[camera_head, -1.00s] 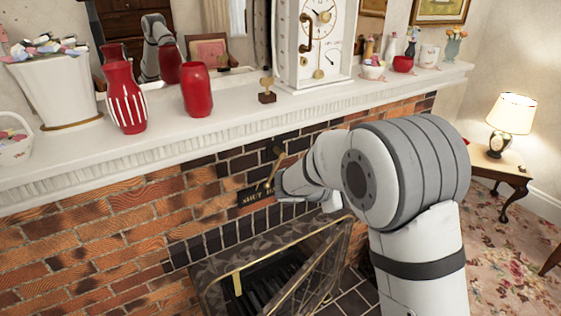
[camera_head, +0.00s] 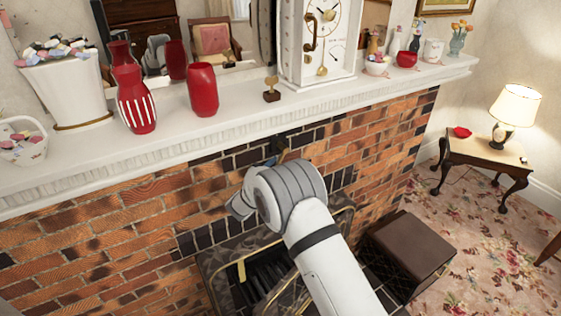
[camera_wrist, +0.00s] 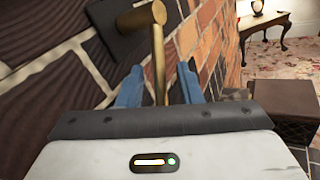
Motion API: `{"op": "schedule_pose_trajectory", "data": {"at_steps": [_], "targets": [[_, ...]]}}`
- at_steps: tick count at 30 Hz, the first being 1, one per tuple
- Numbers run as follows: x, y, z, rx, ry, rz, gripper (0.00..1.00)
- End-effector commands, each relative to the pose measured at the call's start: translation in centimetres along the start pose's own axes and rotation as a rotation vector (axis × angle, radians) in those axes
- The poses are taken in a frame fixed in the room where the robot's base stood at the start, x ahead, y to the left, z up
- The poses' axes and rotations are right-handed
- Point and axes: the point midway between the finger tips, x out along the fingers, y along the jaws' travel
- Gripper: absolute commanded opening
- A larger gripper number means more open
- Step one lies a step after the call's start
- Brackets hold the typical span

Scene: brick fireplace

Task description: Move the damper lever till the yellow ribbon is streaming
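The damper lever (camera_wrist: 159,60) is a brass rod with a round knob-like end, seen close up in the wrist view. It rises from between the two blue fingers of my gripper (camera_wrist: 160,78). The fingers stand on either side of the rod with visible gaps, so my gripper looks open around it. In the head view my arm covers the gripper and most of the lever. The yellow ribbon (camera_head: 241,269) is a short strip at the fireplace opening, hanging down near the screen. I see no clear streaming in it.
The white mantel (camera_head: 150,150) runs above, with red vases (camera_head: 202,90), a small brass-topped figure (camera_head: 271,90) and a white clock (camera_head: 318,45). A fireplace screen (camera_head: 207,268) stands below. A dark box (camera_head: 408,250) and a side table (camera_head: 480,150) are at right.

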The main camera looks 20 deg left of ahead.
Motion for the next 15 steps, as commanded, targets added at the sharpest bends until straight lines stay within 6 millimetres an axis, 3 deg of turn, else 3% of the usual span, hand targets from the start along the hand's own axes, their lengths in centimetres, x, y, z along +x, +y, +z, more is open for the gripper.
{"op": "schedule_pose_trajectory", "data": {"at_steps": [5, 13, 15], "targets": [[1.46, -0.01, 0.05, -0.001, 0.001, 0.000, 0.32], [1.61, 0.01, -0.03, -0.001, 0.001, 0.001, 0.32], [1.59, 0.01, -0.03, 0.000, 0.001, 0.001, 0.28]]}}
